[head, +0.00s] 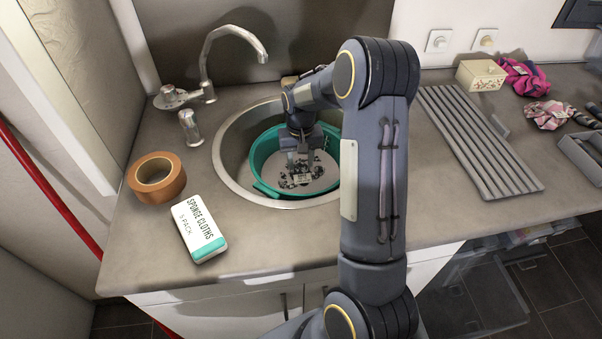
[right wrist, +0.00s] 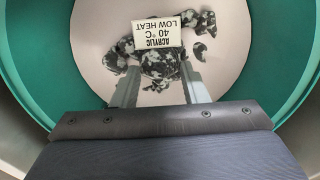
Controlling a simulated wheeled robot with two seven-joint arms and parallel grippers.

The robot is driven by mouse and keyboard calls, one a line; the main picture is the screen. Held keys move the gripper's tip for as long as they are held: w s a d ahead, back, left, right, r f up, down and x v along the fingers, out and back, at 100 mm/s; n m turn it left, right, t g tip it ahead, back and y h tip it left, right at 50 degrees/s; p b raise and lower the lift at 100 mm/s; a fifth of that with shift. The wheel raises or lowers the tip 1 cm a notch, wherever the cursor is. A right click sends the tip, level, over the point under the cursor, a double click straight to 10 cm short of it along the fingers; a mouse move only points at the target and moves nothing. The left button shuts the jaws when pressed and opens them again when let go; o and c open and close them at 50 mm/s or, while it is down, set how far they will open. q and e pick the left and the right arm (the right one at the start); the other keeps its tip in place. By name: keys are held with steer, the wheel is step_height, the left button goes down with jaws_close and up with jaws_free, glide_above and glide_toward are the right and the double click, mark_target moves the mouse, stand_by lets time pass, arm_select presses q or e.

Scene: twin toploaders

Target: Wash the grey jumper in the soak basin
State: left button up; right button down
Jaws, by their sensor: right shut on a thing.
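The soak basin (head: 264,155) is a teal tub standing in the round steel sink, with cloudy pale liquid in it. A grey and black mottled garment (right wrist: 158,70), which I take as the grey jumper, lies partly under the liquid; only patches of it show. Its white tag reads "ACRYLIC 40 °C LOW HEAT" in the right wrist view. My right gripper (head: 301,170) reaches down into the basin and is shut on the jumper. Its fingers also show in the right wrist view (right wrist: 161,86), at the near edge of the garment. My left gripper is out of view.
A tap (head: 211,65) curves over the sink's back left. A roll of brown tape (head: 171,189) and a sponge cloths pack (head: 199,230) lie left of the sink. A ribbed drying rack (head: 478,140) lies right. Pink cloth (head: 522,80) and a floral box (head: 481,76) stand farther right.

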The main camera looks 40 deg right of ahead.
step_height(320, 180, up, 13)
steer(key=p, duration=0.9)
